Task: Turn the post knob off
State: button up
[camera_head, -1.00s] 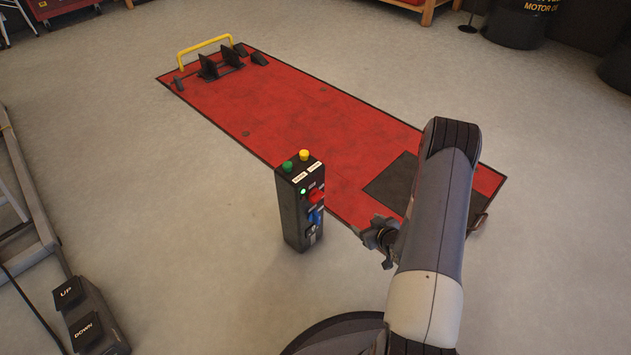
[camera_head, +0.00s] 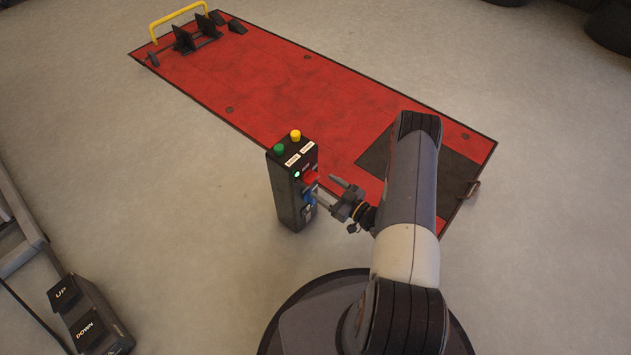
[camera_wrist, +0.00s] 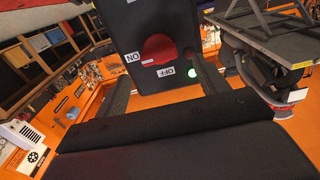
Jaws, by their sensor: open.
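The black control post (camera_head: 290,200) stands upright beside the red lift platform. The red knob (camera_head: 310,177) is on its side face, near a lit green lamp (camera_head: 297,174). In the wrist view the red knob (camera_wrist: 160,48) sits between an ON label (camera_wrist: 132,57) at its left and an OFF label (camera_wrist: 166,73) below it. Its body looks to lie toward the ON label. My gripper (camera_head: 325,188) is open and empty, just right of the post, fingers toward its knob face. In the wrist view its fingers (camera_wrist: 162,88) lie apart, either side of the knob, not gripping it.
A blue part (camera_head: 309,196) sits below the red knob. Green (camera_head: 279,148) and yellow (camera_head: 295,135) buttons top the post. The red platform (camera_head: 240,85) lies behind it. UP and DOWN pedals (camera_head: 75,310) are at lower left. Floor left of the post is clear.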

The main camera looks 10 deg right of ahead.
aim_at(314, 180)
jog(key=x, duration=0.5)
jog(key=shift+b, duration=0.4)
jog(key=shift+c, duration=0.6)
jog(key=c, duration=0.9)
